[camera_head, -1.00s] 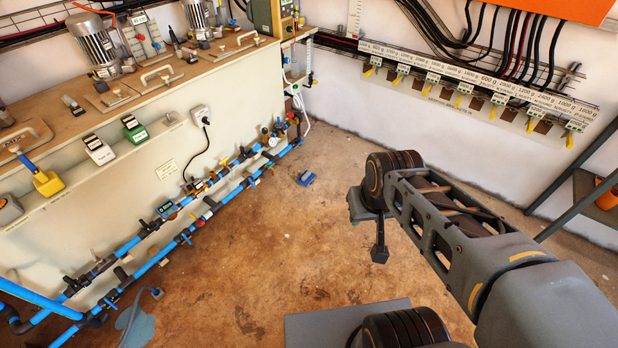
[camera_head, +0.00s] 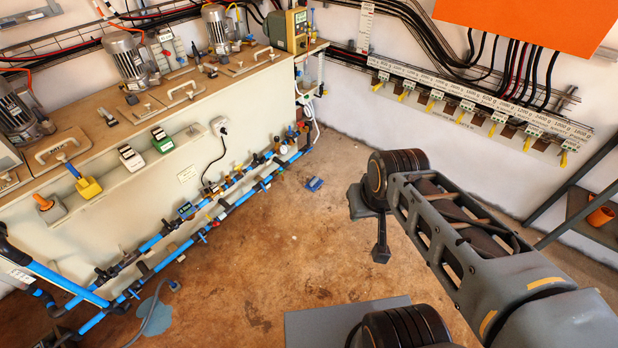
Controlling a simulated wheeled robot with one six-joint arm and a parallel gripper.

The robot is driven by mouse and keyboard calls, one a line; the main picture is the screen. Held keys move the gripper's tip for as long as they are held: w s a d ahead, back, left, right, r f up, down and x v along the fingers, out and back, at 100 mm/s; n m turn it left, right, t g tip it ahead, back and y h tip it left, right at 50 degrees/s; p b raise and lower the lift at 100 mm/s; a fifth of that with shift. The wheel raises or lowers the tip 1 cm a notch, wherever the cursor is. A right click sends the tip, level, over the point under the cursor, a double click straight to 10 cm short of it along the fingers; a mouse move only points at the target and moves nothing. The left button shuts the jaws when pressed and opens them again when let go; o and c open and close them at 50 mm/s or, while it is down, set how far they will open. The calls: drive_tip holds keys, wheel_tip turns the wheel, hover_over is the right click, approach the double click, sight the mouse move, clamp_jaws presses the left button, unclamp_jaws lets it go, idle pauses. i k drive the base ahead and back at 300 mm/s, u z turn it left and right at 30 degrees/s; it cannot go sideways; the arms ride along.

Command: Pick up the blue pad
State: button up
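A small blue object (camera_head: 314,184), which looks like the blue pad, lies flat on the brown floor near the far end of the machine. Its details are too small to tell. My arm is folded at the right. A dark end piece, which looks like my gripper (camera_head: 381,252), hangs below its front joint, in front of and to the right of the blue object and well apart from it. I see nothing held there, and the fingers cannot be made out.
A long cream machine (camera_head: 140,205) with motors on top stands at the left. Blue pipes (camera_head: 170,232) with valves run low along its side. A bluish patch (camera_head: 157,318) and a hose lie on the floor at lower left. Open floor (camera_head: 270,245) spreads across the middle.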

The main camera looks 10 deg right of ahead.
sight(313, 184)
drive_tip(key=u, duration=0.1)
drive_tip(key=i, duration=2.8)
drive_tip(key=z, duration=0.05)
